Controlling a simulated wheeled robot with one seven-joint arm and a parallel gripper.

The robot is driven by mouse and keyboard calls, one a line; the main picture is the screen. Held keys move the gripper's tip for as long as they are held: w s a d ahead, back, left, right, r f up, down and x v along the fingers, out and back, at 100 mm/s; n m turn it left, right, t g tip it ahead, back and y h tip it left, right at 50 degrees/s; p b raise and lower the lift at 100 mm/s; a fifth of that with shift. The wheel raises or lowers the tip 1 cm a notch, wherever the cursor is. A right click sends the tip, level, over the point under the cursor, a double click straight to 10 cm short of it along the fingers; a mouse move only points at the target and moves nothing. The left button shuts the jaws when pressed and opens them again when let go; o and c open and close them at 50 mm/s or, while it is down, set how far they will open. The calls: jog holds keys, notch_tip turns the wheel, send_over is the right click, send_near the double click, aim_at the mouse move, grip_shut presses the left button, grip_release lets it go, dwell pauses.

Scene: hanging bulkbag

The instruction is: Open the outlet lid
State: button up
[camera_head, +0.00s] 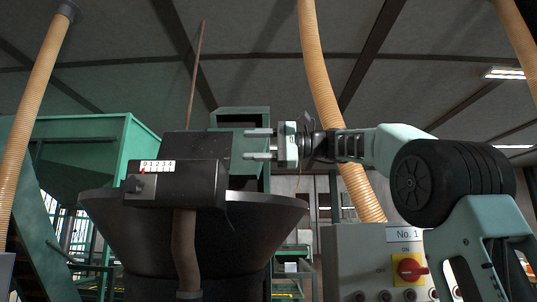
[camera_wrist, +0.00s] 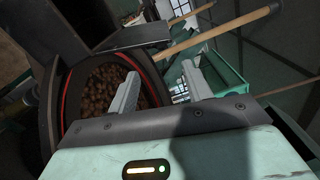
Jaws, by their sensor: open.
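My gripper (camera_head: 248,144) is at the centre of the head view, its two fingers pointing left and spread apart, with nothing visible between them. The fingers overlap the picture of a dark box-shaped outlet (camera_head: 195,146) above a wide dark hopper (camera_head: 262,212); I cannot tell whether they touch it. A dark housing with a 0–4 scale (camera_head: 157,167) and a small red pointer is on the outlet's front. I cannot clearly make out a separate lid. In the wrist view, my open gripper (camera_wrist: 160,75) is above the hopper, which holds brown pellets or beans (camera_wrist: 105,90) inside a red-edged rim.
A control box (camera_head: 352,262) labelled No. 1 with a red switch (camera_head: 409,269) stands at lower right. Ribbed tan hoses (camera_head: 325,90) hang behind my arm and at both sides. A green machine (camera_head: 85,150) stands at left.

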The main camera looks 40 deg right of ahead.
jog(key=v, duration=0.3)
jog(key=shift+s+d, duration=0.15)
jog(key=shift+d, duration=0.1)
dwell(0.5)
